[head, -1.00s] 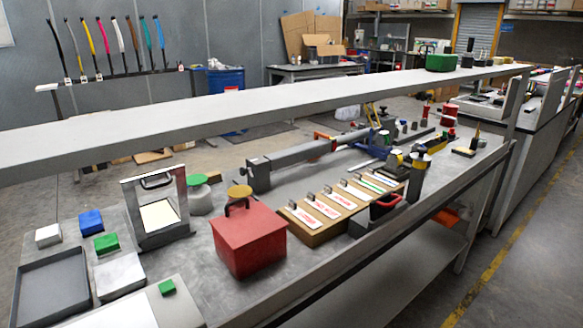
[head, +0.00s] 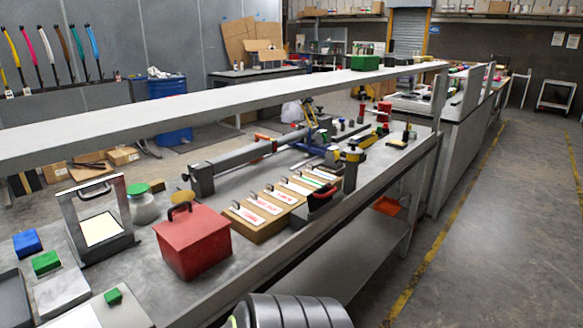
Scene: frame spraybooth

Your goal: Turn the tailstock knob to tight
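A long grey bar fixture lies across the bench, with an upright grey end block (head: 201,180) at its left end and blue and red parts near its far end. A small dark round knob (head: 186,177) shows at the left face of that block. I cannot tell for sure that this is the tailstock knob, or whether it is tight or loose. Neither of my grippers is in view, and nothing is seen touching the fixture.
A red box with a handle (head: 192,246) and a wooden block with labelled tags (head: 262,217) stand in front of the fixture. A long grey shelf (head: 210,103) runs above the bench. A grey stand (head: 97,222) is at left. The aisle floor (head: 490,250) at right is clear.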

